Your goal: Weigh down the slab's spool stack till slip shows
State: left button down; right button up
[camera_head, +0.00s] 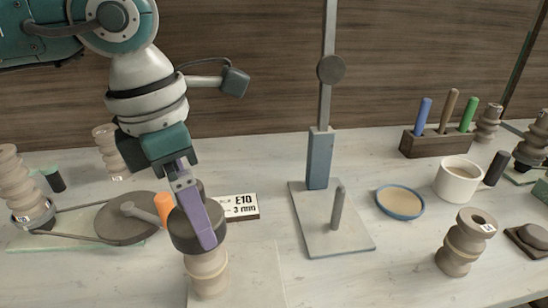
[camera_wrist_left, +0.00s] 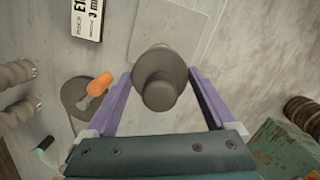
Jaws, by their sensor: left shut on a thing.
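My left gripper (camera_head: 190,208) has purple fingers and is shut on a dark grey round weight (camera_head: 187,236) with a knob. The wrist view shows the weight (camera_wrist_left: 160,60) between both fingers, my left gripper (camera_wrist_left: 165,98) closing on its knob. In the head view the weight is right above the beige spool stack (camera_head: 207,274); whether it bears on the stack I cannot tell. The stack stands upright near the front, on a pale slab (camera_head: 255,290). The slab also shows in the wrist view (camera_wrist_left: 205,20). The weight hides the stack's top. My right gripper is out of view.
A card reading E10, 3 mm (camera_head: 238,206) lies behind the stack. An orange-handled tool (camera_head: 164,209) and a dark wheel (camera_head: 122,222) are at left. A post stand (camera_head: 335,240), blue-rimmed dish (camera_head: 401,203), cream cup (camera_head: 458,182) and another spool stack (camera_head: 460,248) are at right.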

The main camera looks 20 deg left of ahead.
pick_arm(q)
grip_release()
jog(key=shift+w, duration=0.1)
jog(key=shift+f, duration=0.1)
